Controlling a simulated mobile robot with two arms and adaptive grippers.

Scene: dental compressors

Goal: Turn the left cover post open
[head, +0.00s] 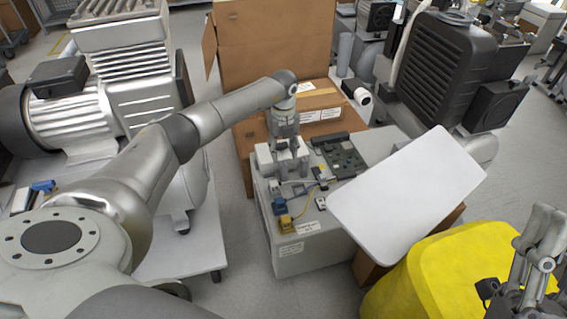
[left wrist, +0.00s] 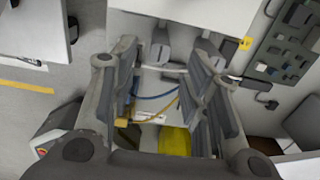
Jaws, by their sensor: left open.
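My left gripper (head: 287,166) points down over the back-left part of the open control box (head: 300,258), beside a pale block (head: 264,153). In the left wrist view its fingers (left wrist: 168,85) are apart, with nothing seen held between them. Two small grey upright pieces (left wrist: 161,45) show beyond the fingertips; these may be cover posts, but I cannot tell which is the left one or whether a finger touches it. In the head view the gripper hides that spot. My right gripper (head: 537,258) is at the lower right edge, partly cut off.
A yellow bin (head: 425,265) stands front right, cardboard boxes (head: 275,45) behind, a large motor unit (head: 70,115) left.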

